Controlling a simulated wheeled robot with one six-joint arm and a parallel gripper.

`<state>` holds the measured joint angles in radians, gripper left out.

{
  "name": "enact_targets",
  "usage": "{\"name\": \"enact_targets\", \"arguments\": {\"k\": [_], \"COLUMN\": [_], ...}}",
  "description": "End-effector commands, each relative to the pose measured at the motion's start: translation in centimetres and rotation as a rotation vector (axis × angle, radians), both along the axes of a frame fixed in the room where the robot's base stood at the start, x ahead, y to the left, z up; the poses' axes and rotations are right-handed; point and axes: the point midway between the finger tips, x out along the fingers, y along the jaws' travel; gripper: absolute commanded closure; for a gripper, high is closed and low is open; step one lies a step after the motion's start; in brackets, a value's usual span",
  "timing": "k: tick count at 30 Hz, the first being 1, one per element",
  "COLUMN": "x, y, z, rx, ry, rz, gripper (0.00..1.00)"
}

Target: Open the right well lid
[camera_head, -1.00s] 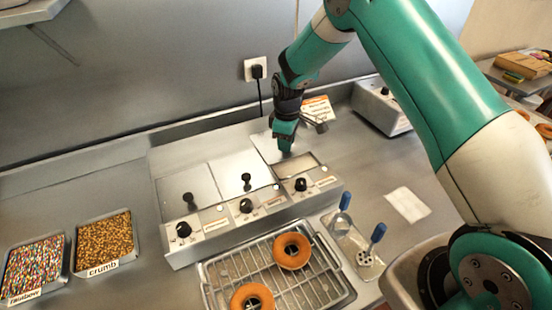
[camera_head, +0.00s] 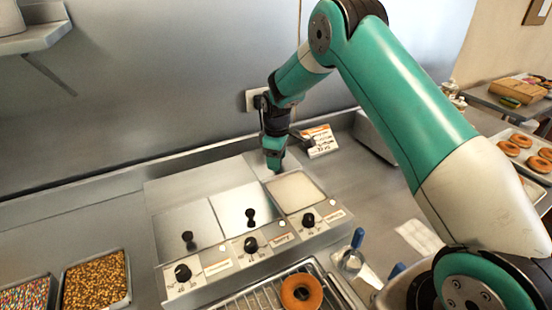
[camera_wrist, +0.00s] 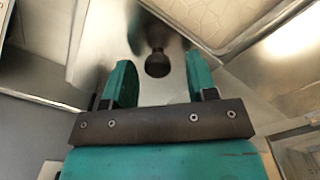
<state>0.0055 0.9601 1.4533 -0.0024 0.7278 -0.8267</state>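The right well (camera_head: 295,192) is uncovered and shows pale glaze; its glaze also shows in the wrist view (camera_wrist: 208,15). Its metal lid (camera_head: 256,166) lies behind the well, partly hidden by my gripper (camera_head: 274,168). In the wrist view the lid (camera_wrist: 105,45) lies flat below my gripper (camera_wrist: 160,78). Its dark knob (camera_wrist: 157,62) is between the two green fingers, with gaps on both sides. My gripper is open and not clamped on the knob.
The left lid (camera_head: 186,226) and middle lid (camera_head: 240,202) cover their wells. Knob dials line the warmer's front. A wire rack with a donut (camera_head: 301,292) is in front. An orange-and-white card (camera_head: 318,140) stands right of my gripper. The wall is close behind.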

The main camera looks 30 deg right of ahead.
Motion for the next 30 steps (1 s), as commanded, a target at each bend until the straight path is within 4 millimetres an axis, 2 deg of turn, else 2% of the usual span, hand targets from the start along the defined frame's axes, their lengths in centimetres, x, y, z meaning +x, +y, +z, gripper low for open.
{"name": "enact_targets", "arguments": {"k": [8,13,17,24,30], "x": [0.0,0.1,0.2,0.1,0.1], "y": [-0.2,-0.1,0.0,0.0,0.0], "z": [0.0,1.4,4.1,10.3,14.7], "rx": [-0.001,-0.001,-0.001,-0.001,-0.001], "ry": [0.0,-0.004,-0.007,-0.007,-0.004], "rz": [-0.003,-0.002,-0.001,-0.001,-0.001], "gripper": [0.48,0.48,0.48,0.48,0.48]}}
